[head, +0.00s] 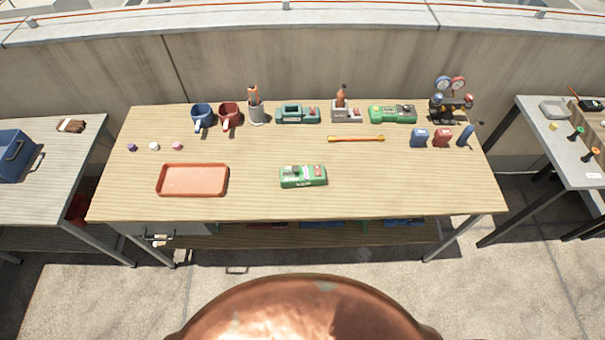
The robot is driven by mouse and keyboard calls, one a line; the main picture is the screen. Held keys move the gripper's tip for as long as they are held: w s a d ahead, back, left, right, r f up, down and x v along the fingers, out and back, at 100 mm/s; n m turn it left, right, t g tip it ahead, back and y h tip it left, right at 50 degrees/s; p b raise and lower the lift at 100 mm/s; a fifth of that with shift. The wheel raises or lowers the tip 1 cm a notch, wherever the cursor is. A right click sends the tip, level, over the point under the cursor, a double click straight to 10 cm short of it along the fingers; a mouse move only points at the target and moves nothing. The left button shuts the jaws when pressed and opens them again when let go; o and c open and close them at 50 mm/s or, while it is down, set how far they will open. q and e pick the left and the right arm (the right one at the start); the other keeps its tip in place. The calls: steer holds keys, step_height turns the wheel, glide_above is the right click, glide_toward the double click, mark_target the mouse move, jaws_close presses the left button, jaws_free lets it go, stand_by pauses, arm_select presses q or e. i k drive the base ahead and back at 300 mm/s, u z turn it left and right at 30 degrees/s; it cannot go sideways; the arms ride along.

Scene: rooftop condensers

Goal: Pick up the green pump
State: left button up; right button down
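A green pump-like unit (302,177) lies on the wooden table (250,205), near the middle of its front half. It has a pale patch on its front side and a small red part on top. A second green unit (392,114), also with a red part, stands in the back row to the right. A teal unit (297,114) stands in the back row near the middle. I cannot tell for certain which of the green units is the pump. Neither of my grippers is in view.
An orange tray (192,180) lies left of the front green unit. Mugs, a brush cup (256,108), a gauge set (450,98) and small cans line the back and right. A yellow-orange bar (356,139) lies behind. The front right tabletop is clear. Side tables flank both ends.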

mark_target(305, 176)
steer(key=z, duration=3.1)
steer(key=k, duration=2.5)
steer(key=u, duration=2.35)
